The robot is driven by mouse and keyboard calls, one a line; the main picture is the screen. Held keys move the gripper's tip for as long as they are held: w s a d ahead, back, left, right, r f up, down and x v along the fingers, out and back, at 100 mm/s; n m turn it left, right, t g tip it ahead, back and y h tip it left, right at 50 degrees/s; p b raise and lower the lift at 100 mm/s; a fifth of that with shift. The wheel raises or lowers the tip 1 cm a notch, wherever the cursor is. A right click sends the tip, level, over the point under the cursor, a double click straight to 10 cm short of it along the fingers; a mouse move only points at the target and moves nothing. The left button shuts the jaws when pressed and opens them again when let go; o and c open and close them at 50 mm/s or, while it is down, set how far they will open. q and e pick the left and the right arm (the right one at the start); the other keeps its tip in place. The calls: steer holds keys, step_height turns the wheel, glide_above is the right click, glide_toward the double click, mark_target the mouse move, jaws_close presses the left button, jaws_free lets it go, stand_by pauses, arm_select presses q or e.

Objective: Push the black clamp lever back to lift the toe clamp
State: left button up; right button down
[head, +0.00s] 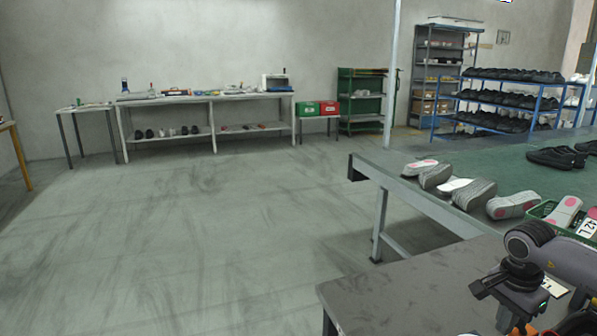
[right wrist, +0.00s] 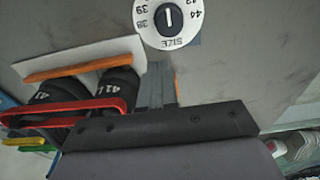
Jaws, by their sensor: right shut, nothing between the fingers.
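My right gripper (right wrist: 158,88) is shut and empty in the right wrist view, its grey fingers close together above the grey surface. In the head view my right arm comes in at the lower right. A white dial marked SIZE (right wrist: 168,20) lies beyond the fingertips. Black shoe lasts with white size marks (right wrist: 118,88) stand to the left of the fingers, by a red loop-shaped bar (right wrist: 62,111). I cannot make out the black clamp lever or the toe clamp in either view. My left gripper is not in view.
A dark grey tabletop (head: 400,290) is at the lower right. Behind it, several shoes with pale soles (head: 472,193) line the edge of a green-topped table (head: 480,160). A green crate (head: 545,212) stands near my arm. Open floor (head: 170,230) lies to the left.

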steer(key=shift+w+d, duration=0.15)
steer(key=shift+d, duration=0.45)
steer(key=shift+w+d, duration=0.15)
steer(key=shift+d, duration=0.5)
steer(key=shift+w+d+b, duration=0.25)
steer(key=shift+d, duration=0.55)
steer(key=shift+w+d+b, duration=0.2)
steer(key=shift+w+d, duration=0.05)
steer(key=shift+d, duration=0.6)
steer(key=shift+w+d+b, duration=0.2)
steer(key=shift+w+d, duration=0.05)
steer(key=shift+d, duration=0.55)
steer(key=shift+w+d+b, duration=0.15)
steer(key=shift+w+d, duration=0.1)
steer(key=shift+d, duration=0.5)
steer(key=shift+a, duration=0.1)
steer(key=shift+s+a+r+p, duration=0.15)
steer(key=shift+a+p, duration=0.15)
steer(key=shift+p, duration=0.2)
steer(key=shift+s+a, duration=0.1)
steer(key=shift+a, duration=0.25)
